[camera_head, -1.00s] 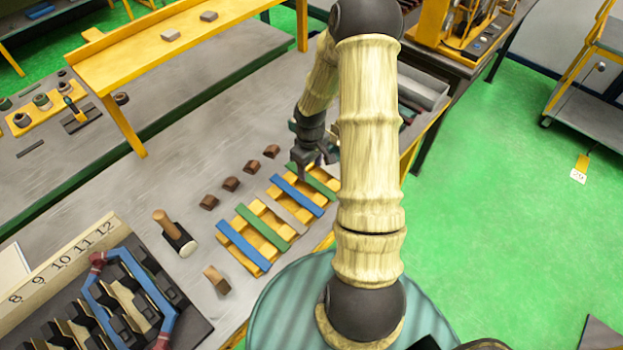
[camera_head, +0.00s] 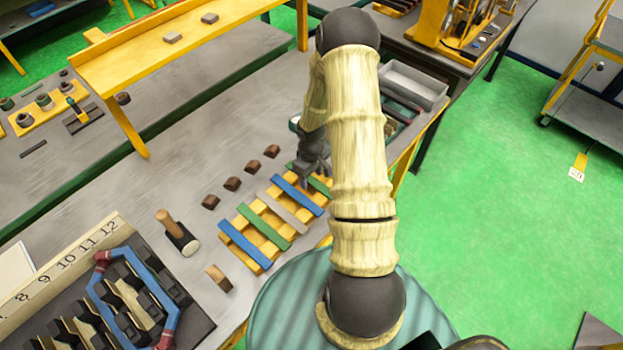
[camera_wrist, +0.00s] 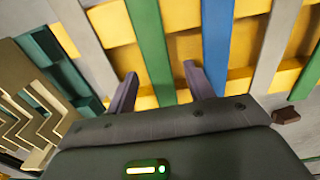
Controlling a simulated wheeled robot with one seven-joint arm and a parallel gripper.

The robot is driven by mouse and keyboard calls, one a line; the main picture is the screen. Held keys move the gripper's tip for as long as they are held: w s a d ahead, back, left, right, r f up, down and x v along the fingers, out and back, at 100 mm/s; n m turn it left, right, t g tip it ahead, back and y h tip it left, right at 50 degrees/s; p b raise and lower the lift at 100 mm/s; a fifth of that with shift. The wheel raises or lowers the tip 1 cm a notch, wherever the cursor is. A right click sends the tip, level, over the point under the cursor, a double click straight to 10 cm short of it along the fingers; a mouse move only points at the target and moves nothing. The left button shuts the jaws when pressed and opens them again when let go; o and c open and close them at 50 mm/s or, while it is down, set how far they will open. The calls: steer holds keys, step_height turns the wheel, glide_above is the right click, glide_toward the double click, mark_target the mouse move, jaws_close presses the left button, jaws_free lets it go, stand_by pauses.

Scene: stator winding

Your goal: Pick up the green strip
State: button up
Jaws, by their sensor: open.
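The green strip (camera_head: 321,187) at the far end of the yellow rack lies across its bars, partly hidden by my gripper (camera_head: 311,171). In the wrist view this green strip (camera_wrist: 150,45) runs between the two fingers of my gripper (camera_wrist: 161,72), which are spread apart with one on each side of it. I cannot tell how far the fingertips are above the rack. A blue strip (camera_wrist: 217,45) lies just right of the right finger. A second green strip (camera_head: 263,227) lies nearer on the rack, between a blue and a grey strip.
The yellow rack (camera_head: 262,250) also holds a grey strip (camera_head: 288,213) and blue strips. Several brown blocks (camera_head: 232,184) stand left of it. A hammer (camera_head: 178,232) and a slotted fixture (camera_head: 110,312) are nearer. A grey tray (camera_head: 413,85) lies beyond my arm.

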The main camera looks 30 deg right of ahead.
mark_target(312, 180)
steer(key=shift+c, duration=0.4)
jaws_close()
step_height(312, 180, up, 10)
steer(key=b, duration=0.1)
steer(key=shift+b, duration=0.35)
stand_by(0.7)
